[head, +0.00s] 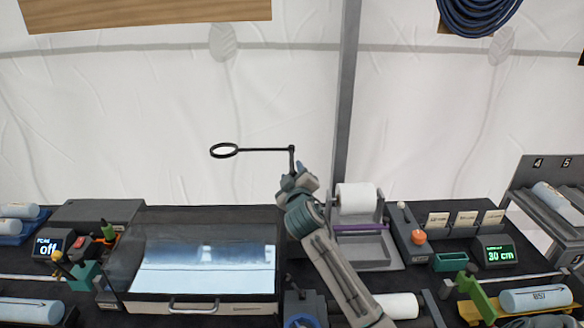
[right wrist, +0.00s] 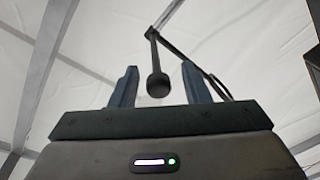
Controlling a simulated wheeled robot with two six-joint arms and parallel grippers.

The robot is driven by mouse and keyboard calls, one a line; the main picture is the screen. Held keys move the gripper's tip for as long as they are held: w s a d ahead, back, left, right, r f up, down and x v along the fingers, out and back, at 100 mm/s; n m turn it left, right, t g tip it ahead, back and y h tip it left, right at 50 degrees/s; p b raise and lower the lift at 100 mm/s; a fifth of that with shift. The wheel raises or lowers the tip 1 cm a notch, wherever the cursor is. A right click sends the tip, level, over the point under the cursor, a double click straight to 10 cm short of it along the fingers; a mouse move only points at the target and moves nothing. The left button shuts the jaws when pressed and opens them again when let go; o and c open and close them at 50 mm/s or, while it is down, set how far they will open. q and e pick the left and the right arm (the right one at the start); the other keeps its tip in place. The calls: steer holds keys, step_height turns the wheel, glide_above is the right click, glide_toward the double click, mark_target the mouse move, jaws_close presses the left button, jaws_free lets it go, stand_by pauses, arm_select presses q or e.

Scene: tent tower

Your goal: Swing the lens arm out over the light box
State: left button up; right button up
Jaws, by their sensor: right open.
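The lens arm (head: 262,150) is a thin black rod with a round black lens ring (head: 224,151) at its left end. It stands high against the white tent wall. In the picture the ring is above the light box (head: 208,265), a lit white panel in a dark frame; the depth between them is unclear. My right gripper (head: 293,170) is raised at the rod's right end, below its short upright. In the right wrist view, the open fingers (right wrist: 159,86) stand on either side of a black round-ended knob (right wrist: 157,84), with gaps showing. My left gripper is out of view.
A paper roll holder (head: 362,250) and an orange-knobbed device (head: 418,238) stand right of my right arm. A display reading "off" (head: 47,246) is at the left. A grey post (head: 346,100) rises behind. The air around the ring is clear.

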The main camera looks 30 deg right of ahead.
steer(key=shift+w+d+r, duration=0.15)
steer(key=shift+w+d, duration=0.05)
steer(key=shift+w, duration=0.35)
steer(key=shift+d, duration=0.1)
steer(key=shift+c, duration=0.8)
jaws_close()
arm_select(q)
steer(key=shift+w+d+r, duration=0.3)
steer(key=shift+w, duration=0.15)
arm_select(e)
steer(key=shift+d, duration=0.1)
